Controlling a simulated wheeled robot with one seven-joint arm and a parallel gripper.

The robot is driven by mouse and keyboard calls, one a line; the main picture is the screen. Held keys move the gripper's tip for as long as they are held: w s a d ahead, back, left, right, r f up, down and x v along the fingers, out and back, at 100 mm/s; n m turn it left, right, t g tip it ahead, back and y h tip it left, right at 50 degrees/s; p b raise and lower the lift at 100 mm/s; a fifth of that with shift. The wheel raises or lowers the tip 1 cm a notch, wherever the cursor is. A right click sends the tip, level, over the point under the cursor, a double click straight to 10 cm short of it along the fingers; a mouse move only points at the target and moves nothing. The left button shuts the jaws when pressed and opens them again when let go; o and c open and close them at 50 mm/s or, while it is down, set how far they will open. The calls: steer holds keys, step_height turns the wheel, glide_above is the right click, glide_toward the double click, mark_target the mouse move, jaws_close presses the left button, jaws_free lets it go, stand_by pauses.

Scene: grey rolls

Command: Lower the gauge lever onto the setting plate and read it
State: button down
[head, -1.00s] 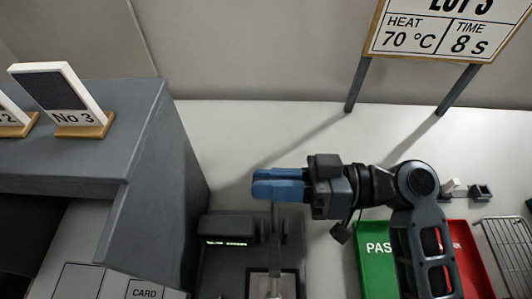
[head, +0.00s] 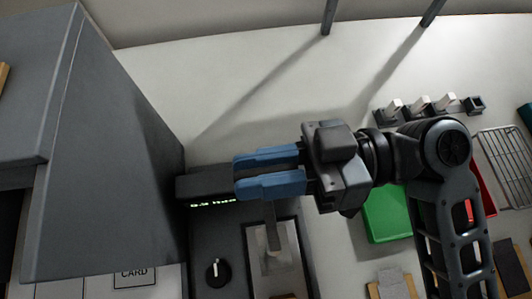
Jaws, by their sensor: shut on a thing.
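The gauge is a dark device (head: 205,240) below and behind my gripper in the head view. Its small lit display (head: 213,203) shows characters too small to read. My gripper (head: 240,173), with two blue fingers, is over the gauge's back part, shut on the gauge lever (head: 271,212). The lever's upper part is hidden by the fingers; its grey lower part runs down toward the light setting plate (head: 258,266). I cannot tell whether the lever touches the plate.
A black knob (head: 217,272) is on the gauge's front left. A tall grey housing (head: 110,170) stands close on the left. A green tray (head: 386,214), a red tray (head: 485,188) and a wire rack (head: 505,165) lie right.

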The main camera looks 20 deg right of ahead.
steer(key=shift+s+f, duration=0.15)
steer(key=c, duration=1)
jaws_free()
steer(key=shift+r, duration=0.2)
steer(key=shift+r+p, duration=0.35)
steer(key=shift+r, duration=0.05)
steer(key=r+p, duration=0.1)
steer(key=r, duration=0.1)
steer(key=r+p, duration=0.1)
steer(key=r, duration=0.1)
steer(key=shift+d+p, duration=0.2)
steer(key=shift+p, duration=0.15)
steer(key=s+d+r+p, duration=0.1)
steer(key=d+r, duration=0.1)
steer(key=d, duration=0.1)
steer(key=d+r+p, duration=0.2)
steer(key=d, duration=0.2)
steer(key=s+d+r+p, duration=0.1)
steer(key=d+r+p, duration=0.1)
steer(key=d, duration=0.2)
steer(key=shift+s, duration=0.35)
